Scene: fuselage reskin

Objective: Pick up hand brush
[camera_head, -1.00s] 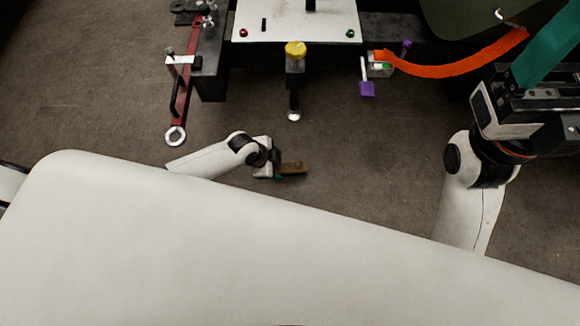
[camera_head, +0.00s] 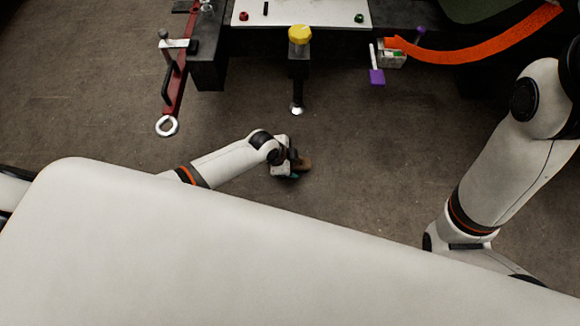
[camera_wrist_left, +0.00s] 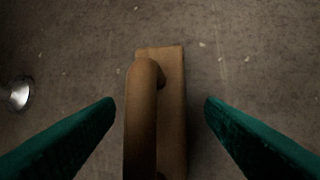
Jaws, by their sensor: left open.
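The hand brush (camera_wrist_left: 172,95) is a brown wooden block with a raised handle along it. In the left wrist view it lies lengthwise between the two green fingers of my left gripper (camera_wrist_left: 160,105), with a visible gap on each side. In the head view the brush (camera_head: 303,163) shows only as a small brown end beyond my left gripper (camera_head: 294,174), over the floor. The rest of it is hidden behind the wrist. My left gripper is open. My right arm is at the right of the head view, and its gripper is out of the frame.
A work stand with a white plate (camera_head: 300,13) and a yellow-topped post (camera_head: 300,38) stands at the top. A red bar with a ring end (camera_head: 167,125) is at left. An orange strap (camera_head: 480,48) and a purple-ended tool (camera_head: 377,77) are at right. The floor around the brush is clear.

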